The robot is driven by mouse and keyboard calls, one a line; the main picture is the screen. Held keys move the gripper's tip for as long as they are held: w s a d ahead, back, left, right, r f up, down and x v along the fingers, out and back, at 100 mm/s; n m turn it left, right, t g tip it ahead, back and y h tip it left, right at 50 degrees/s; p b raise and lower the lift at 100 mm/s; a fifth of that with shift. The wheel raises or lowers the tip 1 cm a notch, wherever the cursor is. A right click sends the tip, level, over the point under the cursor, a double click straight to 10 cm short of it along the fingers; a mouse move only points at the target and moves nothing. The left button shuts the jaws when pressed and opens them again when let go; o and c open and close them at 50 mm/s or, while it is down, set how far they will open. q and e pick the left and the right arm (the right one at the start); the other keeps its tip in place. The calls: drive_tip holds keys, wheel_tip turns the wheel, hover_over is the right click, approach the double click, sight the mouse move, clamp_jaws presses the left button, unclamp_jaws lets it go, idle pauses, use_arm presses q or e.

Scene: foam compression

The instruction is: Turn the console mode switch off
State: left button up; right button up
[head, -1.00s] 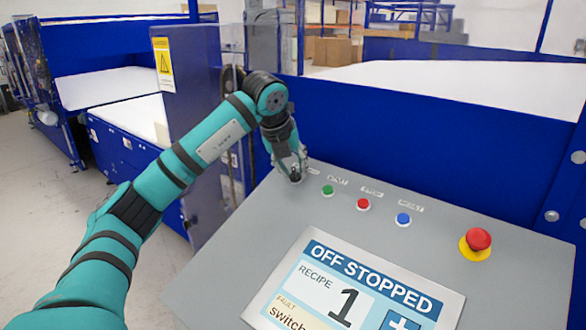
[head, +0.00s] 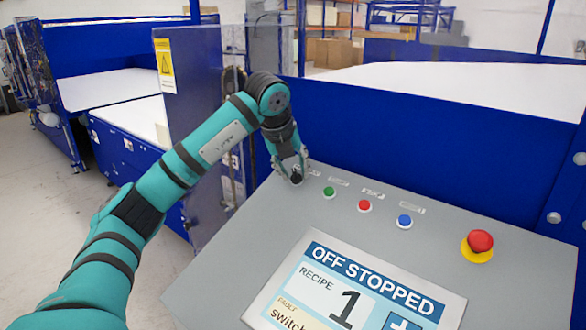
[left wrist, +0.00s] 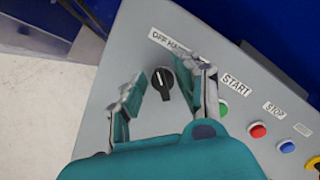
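The black mode switch knob (head: 296,178) sits at the far left of the row of controls on the grey sloped console (head: 235,235). In the left wrist view the knob (left wrist: 162,82) lies below a label starting "OFF HA…", partly hidden by a finger. My left gripper (head: 290,166) is over the knob. In the left wrist view its fingers (left wrist: 166,92) are spread on either side of the knob, with visible gaps. The console screen (head: 350,290) reads "OFF STOPPED", recipe 1. My right gripper is not in view.
To the right of the knob are a green button (head: 329,191), a red button (head: 364,205), a blue button (head: 404,221) and a red emergency stop (head: 480,241) on a yellow base. A blue machine wall (head: 430,140) rises behind the console.

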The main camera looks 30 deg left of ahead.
use_arm(q)
drive_tip(key=v, duration=1.2)
idle(0.4)
